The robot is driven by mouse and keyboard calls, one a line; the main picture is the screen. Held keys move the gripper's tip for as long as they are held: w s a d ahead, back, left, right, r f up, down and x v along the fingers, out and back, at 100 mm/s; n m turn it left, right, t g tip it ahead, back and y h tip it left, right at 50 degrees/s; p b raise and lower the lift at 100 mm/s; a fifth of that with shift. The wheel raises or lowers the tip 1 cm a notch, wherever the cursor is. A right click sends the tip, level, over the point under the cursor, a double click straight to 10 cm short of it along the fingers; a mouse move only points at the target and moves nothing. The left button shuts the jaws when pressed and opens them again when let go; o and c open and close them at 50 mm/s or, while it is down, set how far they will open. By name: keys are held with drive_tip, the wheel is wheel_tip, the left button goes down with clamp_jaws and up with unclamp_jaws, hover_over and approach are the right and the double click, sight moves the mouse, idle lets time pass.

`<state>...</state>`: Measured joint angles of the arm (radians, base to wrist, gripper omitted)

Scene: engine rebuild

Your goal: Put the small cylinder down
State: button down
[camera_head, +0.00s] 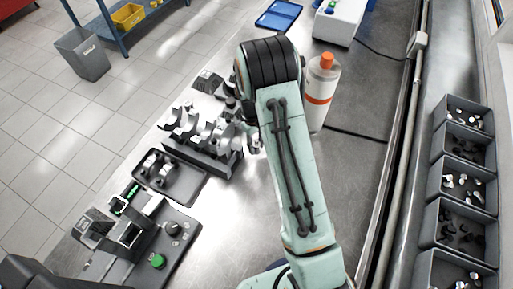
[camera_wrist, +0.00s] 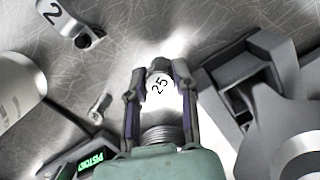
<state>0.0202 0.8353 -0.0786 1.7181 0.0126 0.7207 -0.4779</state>
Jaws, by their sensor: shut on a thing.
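The small cylinder (camera_wrist: 159,88) is a bright, pale piece marked "25" in the wrist view. My gripper (camera_wrist: 160,72) is shut on it, with one dark finger on each side. The cylinder is between the fingertips over a scratched metal bench top (camera_wrist: 110,60); I cannot tell whether it touches the surface. In the head view my arm covers most of the gripper, and I cannot make out the cylinder for certain.
A crankshaft-like part on a dark stand (camera_head: 203,150) is left of my arm, above a parts tray (camera_head: 190,194). A white bottle (camera_head: 319,100) is just right of my arm. Wrist view: a piece marked "2" (camera_wrist: 62,20) upper left, dark blocks (camera_wrist: 235,88) at right. Bins (camera_head: 455,205) line the right.

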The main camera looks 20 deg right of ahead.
drive_tip(key=shift+f, duration=1.15)
drive_tip(key=shift+f, duration=0.1)
drive_tip(key=c, duration=0.9)
unclamp_jaws()
wheel_tip(320, 180, up, 16)
drive_tip(key=s+a, duration=0.2)
drive_tip(key=s+a+r+m, duration=0.1)
drive_tip(key=s+r, duration=0.1)
drive_tip(key=s, duration=0.6)
drive_tip(key=s+a+r+m+y, duration=0.1)
drive_tip(key=s+r, duration=0.2)
drive_tip(key=s, duration=0.4)
drive_tip(key=s+a+r+m+t, duration=0.1)
drive_tip(key=s+a+r, duration=0.1)
drive_tip(key=s, duration=0.6)
drive_tip(key=shift+s+r, duration=0.25)
drive_tip(key=shift+s, duration=0.05)
